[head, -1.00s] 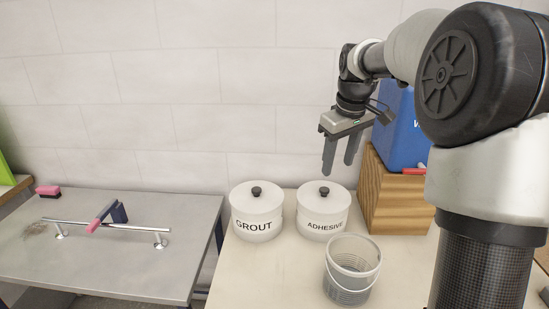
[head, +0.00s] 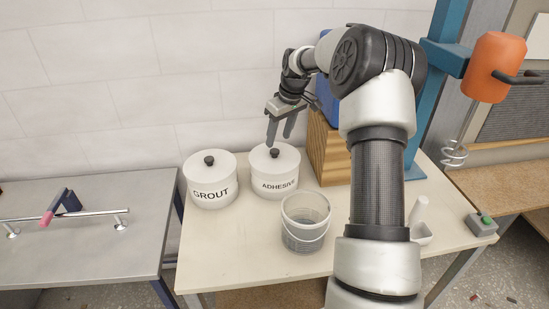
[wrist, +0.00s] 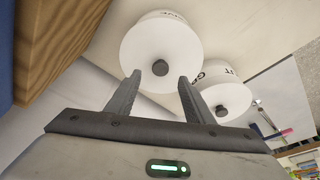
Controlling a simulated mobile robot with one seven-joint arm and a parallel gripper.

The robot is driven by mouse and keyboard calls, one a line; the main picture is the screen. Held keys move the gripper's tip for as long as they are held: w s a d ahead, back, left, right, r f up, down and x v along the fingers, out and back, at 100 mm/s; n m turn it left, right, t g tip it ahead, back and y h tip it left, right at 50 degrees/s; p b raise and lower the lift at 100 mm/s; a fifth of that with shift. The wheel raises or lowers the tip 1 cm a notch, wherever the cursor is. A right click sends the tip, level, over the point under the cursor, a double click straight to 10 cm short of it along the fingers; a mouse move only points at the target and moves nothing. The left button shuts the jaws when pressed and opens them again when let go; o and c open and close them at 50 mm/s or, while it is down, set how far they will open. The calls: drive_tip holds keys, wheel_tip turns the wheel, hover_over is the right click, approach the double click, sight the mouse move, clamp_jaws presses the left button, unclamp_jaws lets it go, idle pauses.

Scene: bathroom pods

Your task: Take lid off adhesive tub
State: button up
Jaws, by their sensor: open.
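The adhesive tub (head: 275,184) is white with a lid (head: 261,158) that has a dark round knob (head: 274,152). It stands on the pale table, lid on. My gripper (head: 280,144) points down at the lid, its fingers open, with nothing between them. In the head view the fingertips overlap the knob area, so the exact gap is hard to tell. In the wrist view the adhesive lid (wrist: 147,45) lies beyond the fingers (wrist: 157,82). Its knob (wrist: 160,68) shows between and just past the fingertips, apart from them.
The grout tub (head: 210,190) stands close on the left with its own knobbed lid. A clear bucket (head: 304,225) stands in front. A wooden crate (head: 328,152) is close on the right. The front left of the table is clear.

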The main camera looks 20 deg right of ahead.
sight(275, 150)
drive_tip(key=shift+x, duration=2.9)
drive_tip(key=shift+r, duration=0.1)
drive_tip(key=c, duration=1.1)
